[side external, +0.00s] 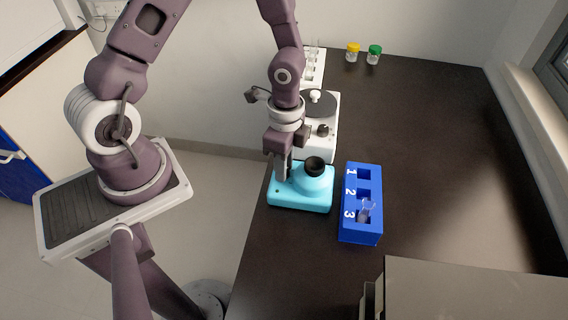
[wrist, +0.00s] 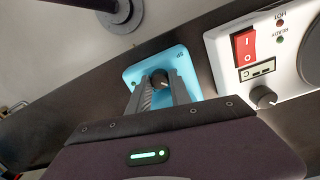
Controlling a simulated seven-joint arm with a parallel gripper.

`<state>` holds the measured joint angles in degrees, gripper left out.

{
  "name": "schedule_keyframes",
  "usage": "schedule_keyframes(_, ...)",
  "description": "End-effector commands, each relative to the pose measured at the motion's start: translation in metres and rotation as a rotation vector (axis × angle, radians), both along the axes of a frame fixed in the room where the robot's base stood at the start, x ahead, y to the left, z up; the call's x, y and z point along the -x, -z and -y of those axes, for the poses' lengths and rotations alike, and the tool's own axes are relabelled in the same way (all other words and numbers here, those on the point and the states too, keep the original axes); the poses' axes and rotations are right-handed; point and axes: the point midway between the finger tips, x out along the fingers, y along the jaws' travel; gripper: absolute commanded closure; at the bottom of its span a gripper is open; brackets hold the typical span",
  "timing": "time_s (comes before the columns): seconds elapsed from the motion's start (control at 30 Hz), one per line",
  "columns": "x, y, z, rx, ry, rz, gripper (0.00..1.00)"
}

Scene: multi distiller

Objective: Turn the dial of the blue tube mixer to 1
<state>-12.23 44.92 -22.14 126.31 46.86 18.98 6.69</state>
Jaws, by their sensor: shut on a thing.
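The blue tube mixer (side external: 301,193) is a light-blue box with a round black cup on top, standing at the left edge of the dark table. In the wrist view the mixer (wrist: 186,62) shows its face with a dark round dial (wrist: 160,77). My gripper (wrist: 161,84) has its fingers on both sides of this dial and is shut on it. In the side view my gripper (side external: 282,176) points down at the mixer's left part and hides the dial. The dial's setting cannot be read.
A white hotplate device (side external: 329,146) with a knob stands behind the mixer; its red switch (wrist: 244,46) shows in the wrist view. A blue numbered rack (side external: 361,232) holding a clear tube stands to the right. Two capped jars (side external: 352,53) stand at the back.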

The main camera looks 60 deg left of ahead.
Motion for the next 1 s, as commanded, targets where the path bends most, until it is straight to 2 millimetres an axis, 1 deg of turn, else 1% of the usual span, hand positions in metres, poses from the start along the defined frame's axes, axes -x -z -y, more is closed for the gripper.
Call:
schedule_keyframes(0.03, 0.0, 0.0, 0.0, -0.001, -0.001, 0.001, 1.0)
schedule_keyframes(0.07, 0.0, 0.0, 0.0, -0.001, -0.001, 0.001, 0.73)
schedule_keyframes(0.1, 0.0, 0.0, 0.0, -0.001, -0.001, 0.001, 0.66)
schedule_keyframes(0.17, 0.0, 0.0, 0.0, -0.001, -0.001, 0.001, 0.54)
schedule_keyframes(0.47, 0.0, -0.001, 0.0, 0.0, -0.001, 0.001, 0.54)
schedule_keyframes(0.57, -0.002, -0.014, -0.001, 0.0, -0.005, 0.005, 0.54)
schedule_keyframes(0.7, -0.003, -0.044, -0.002, -0.001, -0.006, 0.006, 0.54)
schedule_keyframes(0.8, -0.004, -0.061, -0.003, -0.001, -0.004, 0.005, 0.54)
schedule_keyframes(0.9, -0.003, -0.07, -0.002, -0.001, -0.002, 0.002, 0.54)
schedule_keyframes(1.0, -0.003, -0.072, -0.002, 0.0, -0.001, 0.0, 0.54)
